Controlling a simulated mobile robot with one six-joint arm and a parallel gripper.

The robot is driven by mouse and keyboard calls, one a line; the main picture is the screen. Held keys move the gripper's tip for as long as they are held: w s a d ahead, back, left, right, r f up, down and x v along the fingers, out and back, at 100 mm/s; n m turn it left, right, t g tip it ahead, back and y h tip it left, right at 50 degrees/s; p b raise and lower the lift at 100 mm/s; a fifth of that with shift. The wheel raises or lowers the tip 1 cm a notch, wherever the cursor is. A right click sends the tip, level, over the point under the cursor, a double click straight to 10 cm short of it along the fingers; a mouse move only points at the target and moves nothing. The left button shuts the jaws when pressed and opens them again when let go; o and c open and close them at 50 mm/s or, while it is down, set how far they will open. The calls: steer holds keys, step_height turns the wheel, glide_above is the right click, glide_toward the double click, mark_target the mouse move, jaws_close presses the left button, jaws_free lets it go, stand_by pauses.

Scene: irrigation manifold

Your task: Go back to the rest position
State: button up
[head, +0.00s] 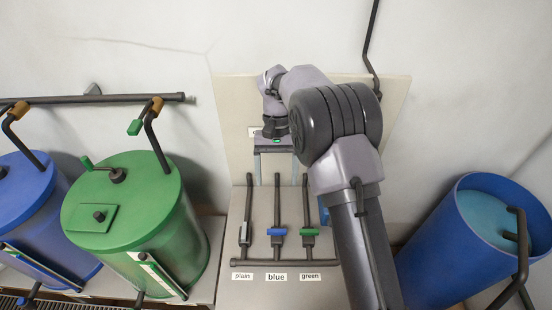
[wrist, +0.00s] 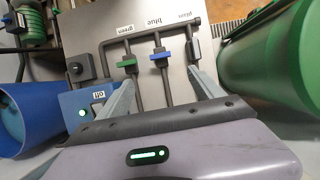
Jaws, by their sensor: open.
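My gripper (head: 276,178) is open and empty in the head view, pointing down over the upper ends of the manifold pipes. Its two grey fingers also show in the wrist view (wrist: 163,82), spread apart with nothing held between them. The manifold (head: 285,263) has three upright pipes labelled plain, blue and green. They carry a grey handle (head: 245,235), a blue handle (head: 277,231) and a green handle (head: 310,231). The blue and green handles lie crosswise to their pipes; the grey one lies along its pipe. My arm covers the area right of the manifold.
A green tank (head: 120,205) and a blue tank (head: 25,195) stand at left under a wall pipe (head: 60,99). An open blue barrel (head: 440,245) stands at right. A blue box marked off (wrist: 75,103), with a green light, sits beside the manifold.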

steer(key=s+d+r+m+t+y+b, duration=0.2)
steer(key=s+d+r+t+b, duration=0.35)
steer(key=s+r+b, duration=0.4)
steer(key=s+d+f+m+t+b, duration=0.1)
steer(key=s+f+t+b, duration=0.1)
steer(key=s+f+b, duration=0.2)
steer(key=s+d+f+m+t+b, duration=0.1)
steer(key=s+f+b, duration=0.3)
steer(key=s, duration=0.7)
steer(key=shift+s+d+t, duration=0.3)
steer(key=shift+d+t, duration=0.25)
steer(key=shift+t, duration=0.3)
